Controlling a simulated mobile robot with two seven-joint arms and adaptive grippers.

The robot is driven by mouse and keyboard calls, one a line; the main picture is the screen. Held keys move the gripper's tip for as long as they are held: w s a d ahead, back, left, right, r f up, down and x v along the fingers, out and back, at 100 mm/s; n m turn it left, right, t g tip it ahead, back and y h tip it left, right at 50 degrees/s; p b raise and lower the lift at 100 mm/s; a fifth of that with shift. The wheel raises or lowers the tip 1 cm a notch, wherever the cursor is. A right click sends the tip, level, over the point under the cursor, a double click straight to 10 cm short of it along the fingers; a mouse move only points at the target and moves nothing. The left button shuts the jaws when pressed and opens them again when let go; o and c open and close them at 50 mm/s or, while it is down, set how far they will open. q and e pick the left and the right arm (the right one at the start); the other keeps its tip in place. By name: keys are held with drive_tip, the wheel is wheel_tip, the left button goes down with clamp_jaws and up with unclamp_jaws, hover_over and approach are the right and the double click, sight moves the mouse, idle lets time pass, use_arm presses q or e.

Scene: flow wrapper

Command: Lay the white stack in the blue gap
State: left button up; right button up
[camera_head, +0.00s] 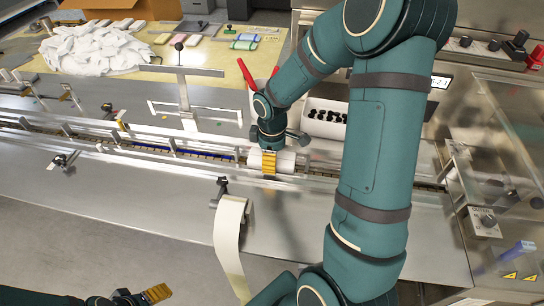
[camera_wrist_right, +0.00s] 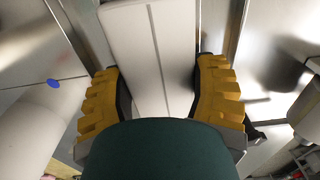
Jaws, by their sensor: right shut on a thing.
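The white stack (camera_head: 286,163) is at the conveyor channel, in the middle of the head view. My right gripper (camera_head: 268,164) comes down on it from above and is shut on it. In the right wrist view the stack (camera_wrist_right: 150,45) lies between the two yellow fingers of this gripper (camera_wrist_right: 160,95). A blue strip (camera_head: 205,155) shows in the channel to the left of the stack. Whether the stack touches the channel floor cannot be told. My left gripper (camera_head: 150,295) is at the bottom left, away from the channel; its opening is unclear.
Metal rails (camera_head: 125,132) run along the channel. A post with a crossbar (camera_head: 181,75) stands behind it. A white strip (camera_head: 229,235) hangs over the front edge. A pile of white pieces (camera_head: 95,48) lies on the yellow table, and a white bin (camera_head: 325,120) stands behind the channel.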

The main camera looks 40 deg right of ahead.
drive_tip(key=shift+f, duration=0.2)
idle(0.6)
drive_tip(key=o, duration=1)
drive_tip(key=shift+r, duration=0.1)
wheel_tip(320, 180, up, 12)
drive_tip(key=shift+f, duration=0.1)
